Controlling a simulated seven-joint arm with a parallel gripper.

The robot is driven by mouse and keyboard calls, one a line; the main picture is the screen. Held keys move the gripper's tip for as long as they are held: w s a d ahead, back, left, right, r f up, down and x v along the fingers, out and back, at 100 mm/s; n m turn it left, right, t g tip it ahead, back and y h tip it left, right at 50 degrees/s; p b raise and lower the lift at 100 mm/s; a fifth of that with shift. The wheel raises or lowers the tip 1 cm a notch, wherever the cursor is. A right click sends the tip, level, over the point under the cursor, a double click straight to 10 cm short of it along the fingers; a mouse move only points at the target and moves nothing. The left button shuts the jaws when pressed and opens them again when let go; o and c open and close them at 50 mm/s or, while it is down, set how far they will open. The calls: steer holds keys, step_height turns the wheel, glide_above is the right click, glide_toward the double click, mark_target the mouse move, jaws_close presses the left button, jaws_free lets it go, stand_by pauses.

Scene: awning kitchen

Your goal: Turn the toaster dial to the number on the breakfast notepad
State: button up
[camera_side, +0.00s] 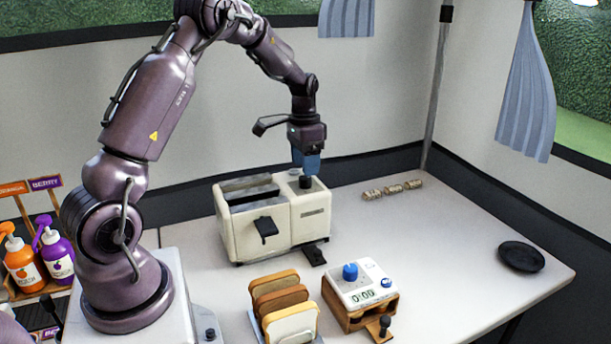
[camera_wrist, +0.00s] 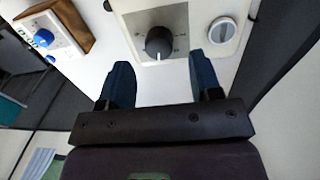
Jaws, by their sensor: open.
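The cream toaster (camera_side: 262,228) stands on the white counter, with a dark dial (camera_side: 305,182) on its top right end. In the wrist view the dial (camera_wrist: 159,42) is a dark round knob with a pale pointer line toward the bottom of the picture, on a grey plate whose marks are too small to read. My gripper (camera_side: 306,163) is above the dial, fingers pointing down. In the wrist view its two blue fingers (camera_wrist: 162,72) are apart with nothing between them, and the dial appears just beyond their tips. I cannot make out the breakfast notepad in either view.
A round pale button (camera_wrist: 222,30) sits beside the dial. A timer with a blue knob (camera_side: 350,271) stands on a wooden block in front of the toaster, near a rack of bread slices (camera_side: 280,300).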

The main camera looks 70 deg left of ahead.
mark_target(305, 181)
steer(key=shift+d+f, duration=0.15)
steer(key=shift+f, duration=1.75)
steer(key=c, duration=0.9)
steer(key=shift+c, duration=0.2)
steer(key=n, duration=0.4)
steer(key=shift+n, duration=0.3)
steer(key=shift+r+n, duration=0.1)
steer(key=shift+n, duration=2.5)
